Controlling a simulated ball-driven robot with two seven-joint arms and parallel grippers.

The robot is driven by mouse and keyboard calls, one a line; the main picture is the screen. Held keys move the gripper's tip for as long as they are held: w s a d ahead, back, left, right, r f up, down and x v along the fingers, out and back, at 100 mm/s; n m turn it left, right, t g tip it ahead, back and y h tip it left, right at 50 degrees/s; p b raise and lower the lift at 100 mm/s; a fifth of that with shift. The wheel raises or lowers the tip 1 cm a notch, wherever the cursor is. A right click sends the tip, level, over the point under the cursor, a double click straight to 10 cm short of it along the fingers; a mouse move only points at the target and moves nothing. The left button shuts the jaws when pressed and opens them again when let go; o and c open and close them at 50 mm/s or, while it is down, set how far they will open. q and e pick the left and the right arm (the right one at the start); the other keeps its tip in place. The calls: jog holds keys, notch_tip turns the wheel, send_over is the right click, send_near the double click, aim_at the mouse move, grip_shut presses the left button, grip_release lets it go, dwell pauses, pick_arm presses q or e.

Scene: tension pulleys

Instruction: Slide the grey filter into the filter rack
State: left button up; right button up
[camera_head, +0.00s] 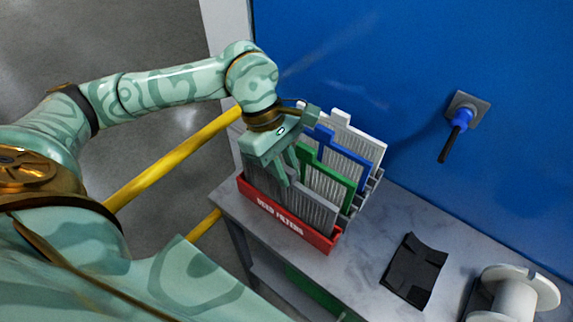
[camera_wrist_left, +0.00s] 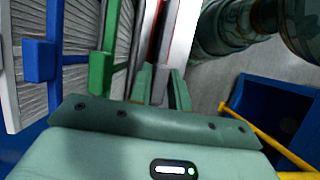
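The grey filter (camera_head: 308,211) stands upright at the front of the filter rack (camera_head: 290,226), just behind its red front wall with white lettering. Its lower edge is hidden by that wall. My left gripper (camera_head: 284,168) is over the filter's upper left part, its fingers pointing down and closed about its edge; the arm hides part of the filter. In the left wrist view the fingers (camera_wrist_left: 162,88) stand close together at a narrow grey piece, beside the green filter (camera_wrist_left: 103,62). The contact itself is hard to see. My right gripper is not in view.
Behind the grey filter stand green (camera_head: 326,178), blue (camera_head: 345,160) and white (camera_head: 361,140) filters, close together. A black part (camera_head: 413,272) and a white spool (camera_head: 515,292) lie on the grey tabletop to the right. A blue wall rises behind; a yellow rail (camera_head: 170,160) is at left.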

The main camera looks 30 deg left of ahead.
pick_arm(q)
jog(key=o, duration=0.3)
jog(key=shift+r, duration=0.1)
jog(key=shift+r, duration=0.25)
notch_tip(320, 180, up, 3)
jog(key=p, duration=0.3)
jog(key=shift+r, duration=0.2)
jog(key=s+d+r+p, duration=0.2)
jog(key=s+r+p, duration=0.1)
jog(key=s+p, duration=0.1)
jog(key=s+d+r+p, duration=0.3)
jog(key=s+p, duration=0.1)
jog(key=p, duration=0.1)
jog(key=s+d+r+p, duration=0.2)
jog(key=s+r+p, duration=0.1)
jog(key=s+p, duration=0.1)
jog(key=shift+d, duration=0.15)
